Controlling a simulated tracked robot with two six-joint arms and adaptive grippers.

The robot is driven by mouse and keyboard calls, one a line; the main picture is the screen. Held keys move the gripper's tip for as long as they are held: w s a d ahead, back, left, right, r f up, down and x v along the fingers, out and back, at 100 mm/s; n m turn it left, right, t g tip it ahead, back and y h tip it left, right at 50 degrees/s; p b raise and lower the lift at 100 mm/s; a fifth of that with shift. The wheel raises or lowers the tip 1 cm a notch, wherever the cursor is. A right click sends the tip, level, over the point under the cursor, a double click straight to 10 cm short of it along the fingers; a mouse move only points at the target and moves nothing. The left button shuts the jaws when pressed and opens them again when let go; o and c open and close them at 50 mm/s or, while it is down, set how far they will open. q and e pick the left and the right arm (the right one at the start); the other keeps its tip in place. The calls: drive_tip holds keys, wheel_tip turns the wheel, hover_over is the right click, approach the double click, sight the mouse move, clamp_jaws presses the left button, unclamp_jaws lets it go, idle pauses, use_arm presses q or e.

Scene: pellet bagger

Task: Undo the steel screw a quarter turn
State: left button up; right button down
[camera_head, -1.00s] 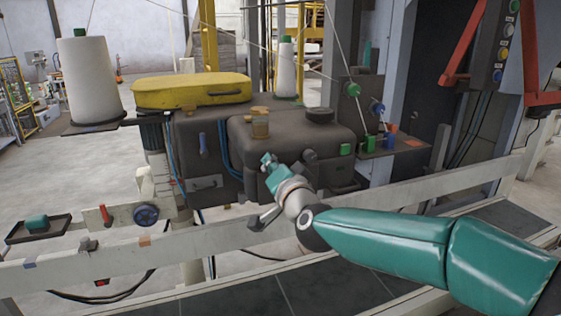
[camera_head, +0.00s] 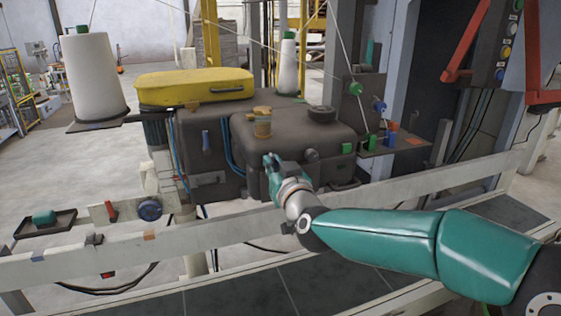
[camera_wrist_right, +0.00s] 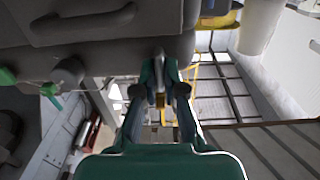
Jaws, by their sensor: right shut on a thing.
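My right gripper (camera_head: 271,158) reaches in from the right of the head view, at the front face of the dark grey machine body (camera_head: 285,135). In the right wrist view the gripper (camera_wrist_right: 160,85) has its two fingers closed in on a small grey part, which looks to be the steel screw (camera_wrist_right: 159,73), beside the machine's dark wall. In the head view the fingers and wrist hide the screw, so its turn angle cannot be read. My left gripper is out of view.
An amber cap (camera_head: 263,122) stands just above the gripper. A black round knob (camera_head: 312,155) sits close to its right. A yellow cover (camera_head: 195,86) lies at the upper left.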

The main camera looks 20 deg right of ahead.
drive_tip(key=shift+a+f, duration=0.1)
drive_tip(key=shift+f, duration=0.45)
drive_tip(key=c, duration=1.3)
unclamp_jaws()
drive_tip(key=shift+o, duration=0.2)
drive_tip(key=shift+w+r, duration=0.1)
drive_tip(key=shift+r, duration=0.05)
drive_tip(key=shift+r, duration=0.1)
drive_tip(key=s, duration=1.2)
drive_tip(key=shift+d, duration=0.3)
